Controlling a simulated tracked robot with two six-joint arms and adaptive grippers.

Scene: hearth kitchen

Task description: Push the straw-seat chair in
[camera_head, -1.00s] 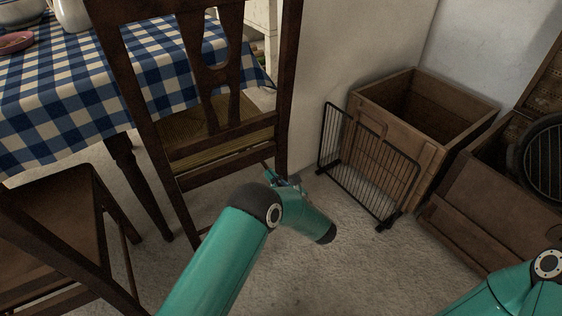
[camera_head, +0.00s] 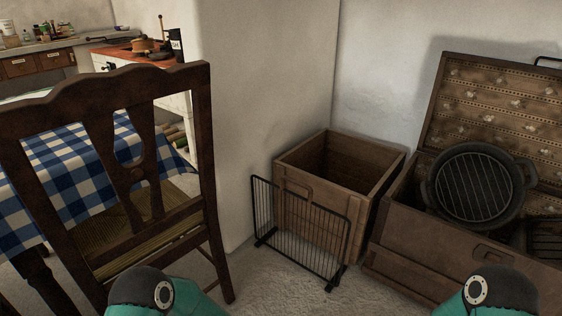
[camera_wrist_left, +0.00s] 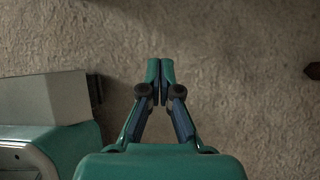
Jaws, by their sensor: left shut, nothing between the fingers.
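The straw-seat chair (camera_head: 122,140) stands at the left of the head view with its tall dark wooden back toward me. Its woven straw seat (camera_head: 150,215) shows between the back slats, beside the table with the blue checked cloth (camera_head: 75,176). How far the seat reaches under the table is hidden by the chair back. My left gripper (camera_wrist_left: 160,72) shows in the left wrist view, shut and empty above the pale carpet. In the head view only my teal arm parts show at the bottom edge. My right gripper is out of view.
A black wire rack (camera_head: 298,232) stands on the carpet right of the chair, before an open wooden crate (camera_head: 300,190). An open chest (camera_head: 430,245) holding a grill pan (camera_head: 474,184) is at the right. A wall (camera_head: 235,120) rises just beyond the chair.

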